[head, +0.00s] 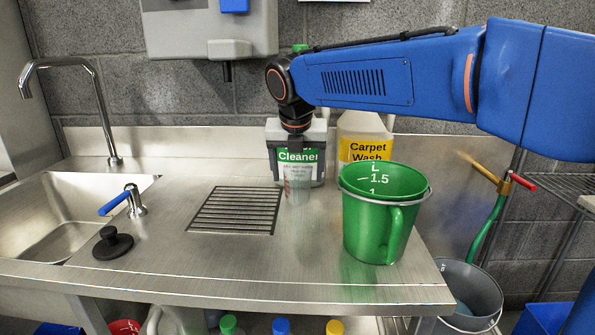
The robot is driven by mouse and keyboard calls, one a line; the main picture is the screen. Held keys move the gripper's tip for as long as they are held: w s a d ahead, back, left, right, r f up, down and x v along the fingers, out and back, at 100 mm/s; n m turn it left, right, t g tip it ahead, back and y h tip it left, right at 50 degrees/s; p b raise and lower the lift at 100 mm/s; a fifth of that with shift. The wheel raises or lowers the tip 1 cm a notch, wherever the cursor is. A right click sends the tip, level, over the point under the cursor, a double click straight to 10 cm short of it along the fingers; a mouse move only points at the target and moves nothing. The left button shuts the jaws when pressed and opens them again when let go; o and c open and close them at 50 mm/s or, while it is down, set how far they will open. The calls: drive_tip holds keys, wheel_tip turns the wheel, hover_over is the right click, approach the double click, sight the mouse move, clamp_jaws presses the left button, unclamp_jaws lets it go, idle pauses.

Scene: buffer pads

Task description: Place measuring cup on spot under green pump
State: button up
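A small clear measuring cup (297,188) with faint reddish marks shows in front of the Cleaner container (318,170), left of the green bucket. My gripper (297,150) points down at the cup's upper part and overlaps it. The fingers are small and dark here, so I cannot tell whether they are closed on the cup, or whether the cup touches the counter. A small green piece (300,47), perhaps the top of the green pump, shows just above my arm. The rest of it is hidden behind my arm, and I cannot make out the spot under it.
A green bucket (375,225) with litre marks stands close on the right. A yellow-labelled Carpet Wash container (362,130) is behind it. A drain grate (235,210), a black stopper (113,243) and a sink (55,215) lie left. The front counter (250,265) is clear.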

drive_tip(key=v, duration=1.2)
drive_tip(key=shift+r, duration=0.1)
